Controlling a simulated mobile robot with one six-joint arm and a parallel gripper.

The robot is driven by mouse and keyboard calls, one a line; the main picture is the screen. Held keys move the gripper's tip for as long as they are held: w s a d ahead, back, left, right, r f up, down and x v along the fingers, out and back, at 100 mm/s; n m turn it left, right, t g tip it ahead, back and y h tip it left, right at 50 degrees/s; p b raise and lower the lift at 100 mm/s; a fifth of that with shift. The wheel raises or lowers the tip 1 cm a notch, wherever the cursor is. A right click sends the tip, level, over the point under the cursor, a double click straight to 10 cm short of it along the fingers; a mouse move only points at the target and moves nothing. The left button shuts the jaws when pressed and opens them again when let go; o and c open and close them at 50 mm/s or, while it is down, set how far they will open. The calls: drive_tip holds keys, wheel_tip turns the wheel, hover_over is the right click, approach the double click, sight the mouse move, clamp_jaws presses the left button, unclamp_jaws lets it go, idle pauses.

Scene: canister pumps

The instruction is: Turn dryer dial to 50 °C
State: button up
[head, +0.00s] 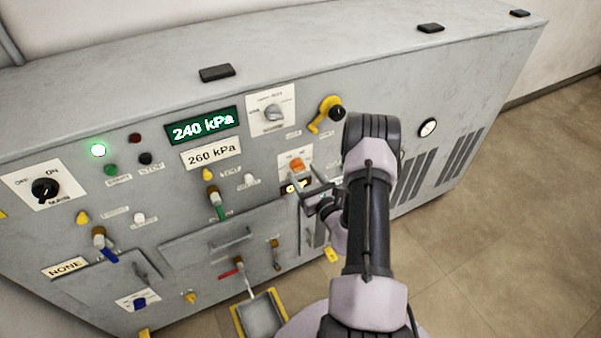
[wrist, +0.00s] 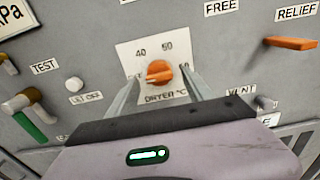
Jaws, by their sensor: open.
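The dryer dial is an orange knob (wrist: 159,72) on a white plate (wrist: 130,55) marked "DRYER °C". In the head view the orange dial (head: 297,164) shows just above my gripper (head: 304,180).
Open floor (head: 500,230) lies to the right.

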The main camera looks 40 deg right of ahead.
drive_tip(key=shift+x, duration=1.1)
clamp_jaws()
drive_tip(key=m+p, duration=0.1)
drive_tip(key=m, duration=0.5)
drive_tip(key=m+p, duration=0.1)
drive_tip(key=m, duration=0.5)
drive_tip(key=shift+a+p, duration=0.1)
drive_tip(key=shift+p, duration=0.2)
drive_tip(key=m+p, duration=0.1)
drive_tip(key=m, duration=0.4)
drive_tip(key=shift+m, duration=0.4)
drive_tip(key=m, duration=0.5)
drive_tip(key=shift+m, duration=0.6)
